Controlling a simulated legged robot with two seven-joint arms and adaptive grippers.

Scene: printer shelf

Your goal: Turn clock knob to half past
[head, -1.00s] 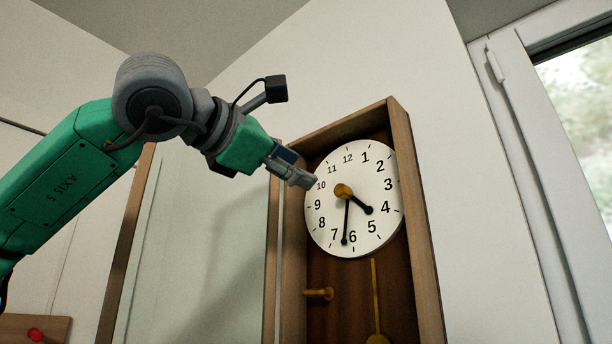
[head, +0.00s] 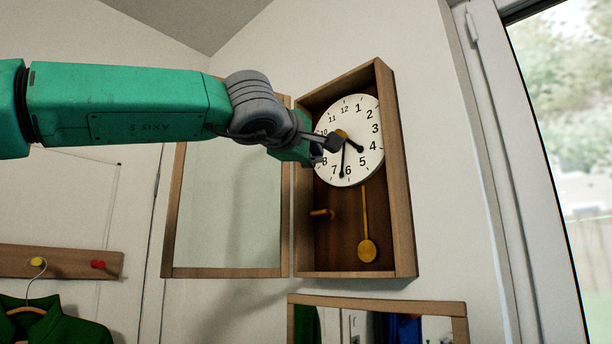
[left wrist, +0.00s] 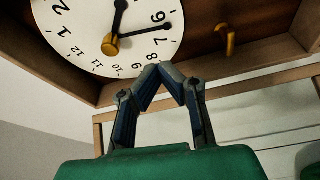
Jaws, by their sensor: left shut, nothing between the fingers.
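The wall clock's white dial (head: 366,122) is in an open wooden case, and it also shows in the left wrist view (left wrist: 80,20). The gold clock knob (head: 341,134) is at the dial's centre, clear of my fingers in the left wrist view (left wrist: 110,45). The short black hand (head: 354,144) points near 4. The long black hand (head: 342,165) points just past 6, toward 7. My left gripper (head: 318,153) is at the dial's left edge, partly hidden by my wrist. In the left wrist view its fingertips (left wrist: 160,72) meet with nothing between them. My right gripper is not in view.
The case's glass door (head: 228,215) stands open at the left. A gold peg (head: 321,213) and a pendulum (head: 367,250) are below the dial. A mirror (head: 380,304) hangs underneath. A peg rack (head: 70,262) with a green garment is at lower left. A window is at right.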

